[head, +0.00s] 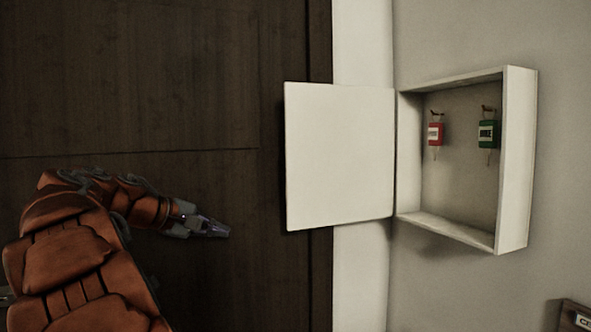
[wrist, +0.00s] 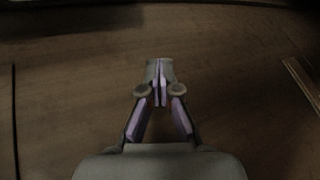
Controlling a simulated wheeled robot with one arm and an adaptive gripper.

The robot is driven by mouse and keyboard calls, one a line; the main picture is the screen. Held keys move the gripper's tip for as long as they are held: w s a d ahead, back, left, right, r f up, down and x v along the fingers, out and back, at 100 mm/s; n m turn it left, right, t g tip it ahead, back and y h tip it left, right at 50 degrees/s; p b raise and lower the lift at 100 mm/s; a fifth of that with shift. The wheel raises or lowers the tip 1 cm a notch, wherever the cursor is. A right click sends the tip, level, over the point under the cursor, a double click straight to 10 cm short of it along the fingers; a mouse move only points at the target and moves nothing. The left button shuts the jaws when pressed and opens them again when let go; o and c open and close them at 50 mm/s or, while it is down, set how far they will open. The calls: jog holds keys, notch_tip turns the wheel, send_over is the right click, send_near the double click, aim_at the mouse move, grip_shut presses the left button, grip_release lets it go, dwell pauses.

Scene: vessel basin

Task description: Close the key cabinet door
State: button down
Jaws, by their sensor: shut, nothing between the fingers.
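The key cabinet (head: 516,160) is a white box on the grey wall at the right of the head view. Its white door (head: 340,155) stands wide open, swung out to the left from the cabinet's left edge. Inside, a red key tag (head: 435,134) and a green key tag (head: 487,134) hang on hooks. My gripper (head: 226,232) is shut and empty, left of the door and near the height of its lower edge, apart from it in the picture. In the wrist view my gripper (wrist: 160,82) shows its fingers together, with brown wood beyond.
A dark wooden panel (head: 150,80) fills the left of the head view behind my arm. A small dark box with a label (head: 577,314) sits at the bottom right corner. The space in front of the open cabinet looks clear.

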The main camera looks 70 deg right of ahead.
aim_at(286, 166)
jog(key=s+d+r+m+g, duration=0.1)
jog(key=d+r, duration=0.1)
jog(key=r, duration=0.1)
jog(key=d+r+m+g+h+b, duration=0.1)
jog(key=d+r+g, duration=0.1)
jog(key=d+r, duration=0.1)
jog(key=s+d+r+m+g+h+b, duration=0.1)
jog(key=d+r+g, duration=0.1)
jog(key=r, duration=0.3)
jog(key=shift+s+d+r+m, duration=0.2)
jog(key=shift+s+d+m, duration=0.15)
jog(key=shift+d, duration=0.2)
jog(key=shift+s+d+r+m+g, duration=0.2)
jog(key=shift+s+r+m+g, duration=0.15)
jog(key=shift+r+g, duration=0.2)
jog(key=shift+s+d+r+g, duration=0.15)
jog(key=shift+s+d+g, duration=0.1)
jog(key=shift+s+d, duration=0.1)
jog(key=p+x, duration=0.1)
jog(key=x, duration=0.8)
jog(key=shift+w, duration=0.1)
jog(key=shift+a, duration=0.15)
